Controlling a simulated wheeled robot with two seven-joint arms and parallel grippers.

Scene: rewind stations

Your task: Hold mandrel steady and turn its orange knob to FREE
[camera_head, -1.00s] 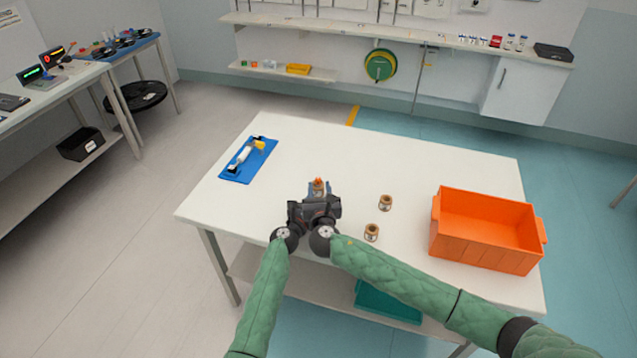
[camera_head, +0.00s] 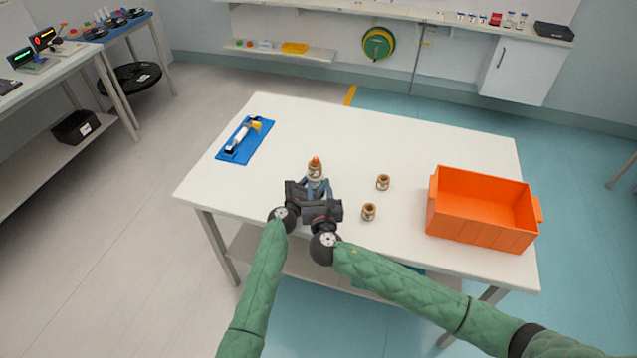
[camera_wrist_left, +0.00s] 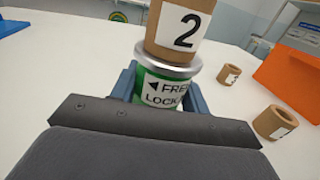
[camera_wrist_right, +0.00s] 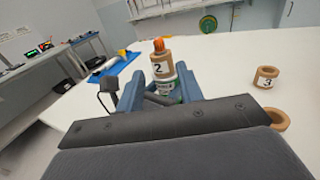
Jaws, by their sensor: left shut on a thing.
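The mandrel stands upright on the white table, with a brown core marked 2 (camera_head: 315,172) around it. Its orange knob (camera_wrist_right: 158,44) sticks out on top; it also shows in the head view (camera_head: 316,160). In the left wrist view its green base (camera_wrist_left: 158,103) has a label with FREE beside an arrow, and LOCK below. My left gripper (camera_head: 308,186) is shut on this base, low down. My right gripper (camera_wrist_right: 160,88) is open, on the near side, with the mandrel beyond its spread fingers. The knob's pointer setting cannot be read.
Two loose cores stand right of the mandrel, one (camera_head: 383,182) behind the other (camera_head: 369,211). An orange crate (camera_head: 485,235) is at the table's right. A blue mat (camera_head: 233,155) with a white and yellow tool lies at the left. The table behind the mandrel is clear.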

